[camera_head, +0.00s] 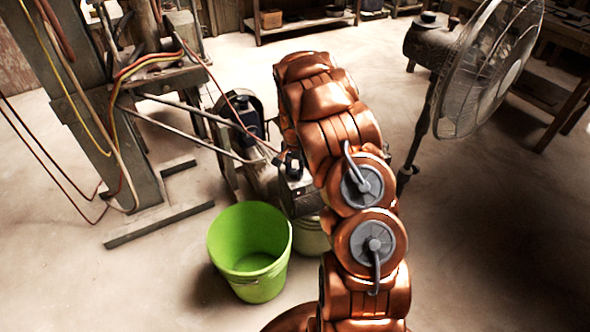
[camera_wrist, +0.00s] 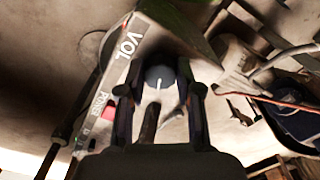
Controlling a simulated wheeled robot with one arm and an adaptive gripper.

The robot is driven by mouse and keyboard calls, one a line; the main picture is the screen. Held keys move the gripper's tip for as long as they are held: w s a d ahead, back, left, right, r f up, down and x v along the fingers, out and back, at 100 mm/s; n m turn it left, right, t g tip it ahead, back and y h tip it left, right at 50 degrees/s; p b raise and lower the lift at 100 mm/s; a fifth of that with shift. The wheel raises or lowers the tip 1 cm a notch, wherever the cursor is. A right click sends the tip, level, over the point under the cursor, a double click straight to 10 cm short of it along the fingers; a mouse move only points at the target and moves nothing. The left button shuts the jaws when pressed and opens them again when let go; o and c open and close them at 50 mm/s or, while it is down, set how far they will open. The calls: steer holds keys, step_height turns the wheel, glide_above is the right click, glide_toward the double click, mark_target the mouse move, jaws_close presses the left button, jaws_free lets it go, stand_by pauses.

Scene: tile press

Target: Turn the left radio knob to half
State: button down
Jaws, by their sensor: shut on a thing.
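The radio (camera_wrist: 118,70) shows in the wrist view as a grey panel with "VOL" and "POWER" lettering, tilted in the picture. A dark round knob (camera_wrist: 160,76) with a short white mark sits close to the VOL lettering. My gripper (camera_wrist: 161,78) is shut on this knob, with one black finger on each side of it. Part of the knob's rim is hidden by the fingers. No second knob can be made out. In the head view my copper arm hides the gripper and the knob.
A bright green bucket (camera_head: 249,284) stands left of my arm, with a paler bucket (camera_head: 310,236) behind it. A machine with a grey column (camera_head: 80,90), hoses and bars stands at left. A standing fan (camera_head: 480,75) is at right. Floor at front left is clear.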

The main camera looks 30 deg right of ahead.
mark_target(294, 171)
steer(key=m, duration=0.7)
steer(key=shift+w, duration=0.1)
steer(key=m, duration=0.6)
steer(key=shift+m, duration=0.4)
steer(key=c, duration=0.8)
jaws_free()
steer(key=shift+o, duration=0.2)
steer(key=shift+r, duration=0.1)
step_height(294, 171, up, 12)
